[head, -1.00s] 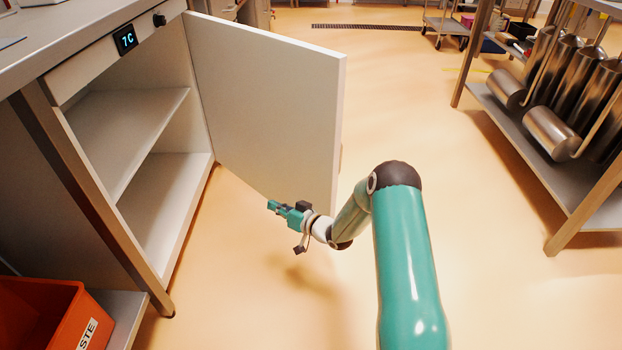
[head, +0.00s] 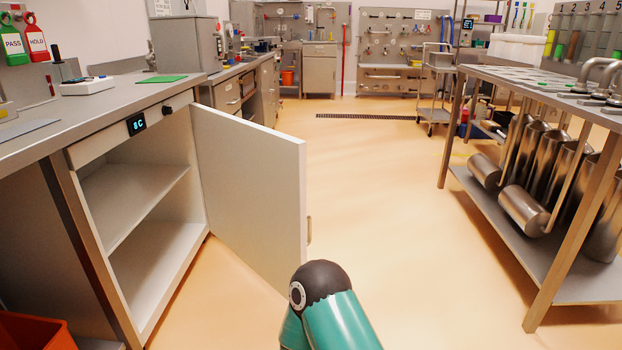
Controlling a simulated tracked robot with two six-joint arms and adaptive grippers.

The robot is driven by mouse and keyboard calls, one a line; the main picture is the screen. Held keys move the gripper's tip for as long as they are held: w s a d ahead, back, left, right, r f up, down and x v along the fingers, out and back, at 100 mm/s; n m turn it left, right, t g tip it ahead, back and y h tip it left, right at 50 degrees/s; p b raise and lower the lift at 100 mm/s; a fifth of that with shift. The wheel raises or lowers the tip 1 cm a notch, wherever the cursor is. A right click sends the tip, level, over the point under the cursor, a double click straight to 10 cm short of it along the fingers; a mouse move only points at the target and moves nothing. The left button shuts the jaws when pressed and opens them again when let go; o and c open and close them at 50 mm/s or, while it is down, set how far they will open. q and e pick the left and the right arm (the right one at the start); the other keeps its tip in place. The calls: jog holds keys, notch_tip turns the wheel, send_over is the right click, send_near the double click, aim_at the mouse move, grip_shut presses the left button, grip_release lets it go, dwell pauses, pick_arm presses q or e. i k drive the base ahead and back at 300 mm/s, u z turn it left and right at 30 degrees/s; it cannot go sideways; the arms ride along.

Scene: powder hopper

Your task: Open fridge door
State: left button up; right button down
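The fridge door (head: 250,200) is a white panel, swung wide open to the right of the fridge. Its small handle (head: 309,230) shows on the outer edge. The fridge interior is exposed, with a middle shelf (head: 130,195) and a floor (head: 160,258), both bare. The display (head: 137,124) above the opening reads 8C. A green and black link of my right arm shows at the bottom centre, near the door's lower outer corner. Neither of my grippers shows in this view.
A steel table (head: 580,286) with metal cylinders on its lower shelf stands at the right. An orange bin (head: 35,332) is at the lower left. The floor between door and table is clear. A cart (head: 435,98) stands farther back.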

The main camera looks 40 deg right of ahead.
aim_at(254, 176)
jog(key=u, duration=0.05)
jog(key=k, duration=0.45)
jog(key=z, duration=0.7)
jog(key=i, duration=0.85)
jog(key=z, duration=0.4)
jog(key=i, duration=0.85)
jog(key=u, duration=0.5)
